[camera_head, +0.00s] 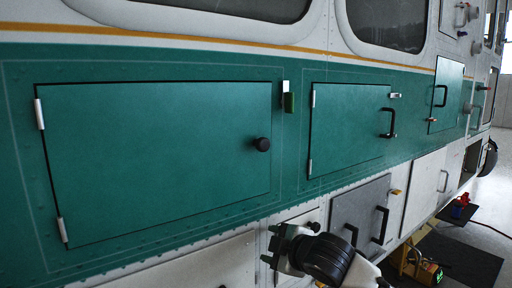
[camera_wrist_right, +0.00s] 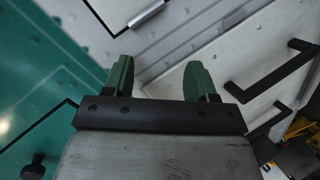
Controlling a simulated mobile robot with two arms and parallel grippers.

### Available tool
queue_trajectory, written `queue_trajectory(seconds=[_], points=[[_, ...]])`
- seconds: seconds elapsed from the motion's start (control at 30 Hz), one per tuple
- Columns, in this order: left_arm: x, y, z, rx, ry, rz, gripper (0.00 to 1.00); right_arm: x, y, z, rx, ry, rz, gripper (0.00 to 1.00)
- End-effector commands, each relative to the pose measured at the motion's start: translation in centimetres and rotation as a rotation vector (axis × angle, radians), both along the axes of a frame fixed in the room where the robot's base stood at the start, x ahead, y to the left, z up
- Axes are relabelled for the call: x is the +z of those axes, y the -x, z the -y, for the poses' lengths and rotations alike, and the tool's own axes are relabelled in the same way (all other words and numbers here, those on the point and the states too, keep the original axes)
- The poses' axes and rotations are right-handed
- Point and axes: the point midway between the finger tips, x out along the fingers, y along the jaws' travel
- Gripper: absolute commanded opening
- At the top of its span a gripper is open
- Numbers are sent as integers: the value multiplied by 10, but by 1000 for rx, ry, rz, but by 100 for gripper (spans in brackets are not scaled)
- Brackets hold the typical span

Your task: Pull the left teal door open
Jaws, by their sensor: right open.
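The left teal door (camera_head: 155,155) is on the side of the helicopter in the head view. It looks closed, with white hinges on its left edge and a black round knob (camera_head: 262,144) near its right edge. The knob also shows at the lower left of the right wrist view (camera_wrist_right: 38,166). My right gripper (camera_head: 273,246) is below and slightly right of the knob, apart from it. Its two green fingers (camera_wrist_right: 158,76) are spread with nothing between them in the right wrist view. My left gripper is not in view.
A second teal door (camera_head: 348,125) with a black bar handle (camera_head: 389,122) is to the right. A grey panel (camera_head: 360,210) with black handles is below it. Yellow equipment (camera_head: 420,266) stands on the floor at the lower right.

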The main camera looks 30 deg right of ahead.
Motion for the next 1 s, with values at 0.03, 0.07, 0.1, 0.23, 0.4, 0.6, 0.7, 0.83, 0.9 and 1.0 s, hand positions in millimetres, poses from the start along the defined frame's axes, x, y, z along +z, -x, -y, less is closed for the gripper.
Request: queue_trajectory(seconds=[0.03,0.07,0.1,0.23,0.4,0.6,0.7,0.83,0.9,1.0], points=[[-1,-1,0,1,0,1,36,24,2,2,15,42,42,57],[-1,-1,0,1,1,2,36,38,4,3,26,66,65,57],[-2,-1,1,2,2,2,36,59,8,3,41,104,99,57],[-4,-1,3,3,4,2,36,135,33,2,90,263,226,57],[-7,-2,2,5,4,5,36,207,78,-4,125,462,348,57],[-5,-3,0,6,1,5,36,231,97,-8,132,542,389,57],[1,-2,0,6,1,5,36,233,91,-8,134,540,389,57],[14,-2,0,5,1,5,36,235,75,-10,135,536,388,57],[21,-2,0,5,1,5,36,236,64,-11,136,534,389,57],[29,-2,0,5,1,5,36,235,45,-13,135,535,388,57]])
